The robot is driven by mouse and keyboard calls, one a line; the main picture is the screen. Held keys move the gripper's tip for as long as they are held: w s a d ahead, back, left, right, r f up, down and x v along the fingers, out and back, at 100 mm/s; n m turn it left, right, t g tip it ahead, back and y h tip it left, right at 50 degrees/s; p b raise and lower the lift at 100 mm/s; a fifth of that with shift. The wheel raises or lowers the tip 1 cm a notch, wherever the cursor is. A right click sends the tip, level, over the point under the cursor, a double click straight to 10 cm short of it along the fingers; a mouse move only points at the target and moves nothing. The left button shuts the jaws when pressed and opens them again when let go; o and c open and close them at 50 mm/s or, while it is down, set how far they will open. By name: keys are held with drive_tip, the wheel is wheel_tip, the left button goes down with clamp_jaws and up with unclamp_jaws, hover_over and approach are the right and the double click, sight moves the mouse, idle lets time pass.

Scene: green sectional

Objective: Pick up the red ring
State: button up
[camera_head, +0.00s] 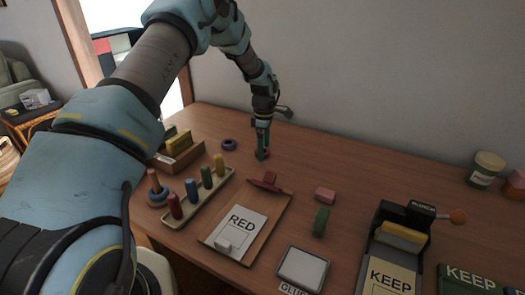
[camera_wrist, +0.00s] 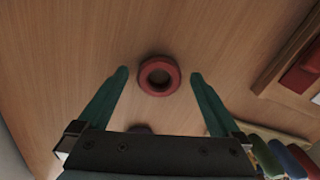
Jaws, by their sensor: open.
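The red ring (camera_wrist: 159,88) lies flat on the wooden table in the wrist view, its round hole facing up. My gripper (camera_wrist: 160,74) is open, with one green finger on each side of the ring and a gap on both sides. The fingers do not touch the ring. In the head view my gripper (camera_head: 262,155) points down at the table near the wall, and a bit of the red ring (camera_head: 264,156) shows at the fingertips, mostly hidden by them. The height of the fingertips above the table is hard to tell.
A purple ring (camera_head: 229,144) lies left of my gripper. A long tray (camera_head: 213,202) of colored pegs and a peg with a blue ring (camera_head: 158,194) stand nearer.

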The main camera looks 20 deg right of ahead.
drive_tip(key=shift+f, duration=0.25)
drive_tip(key=c, duration=1.3)
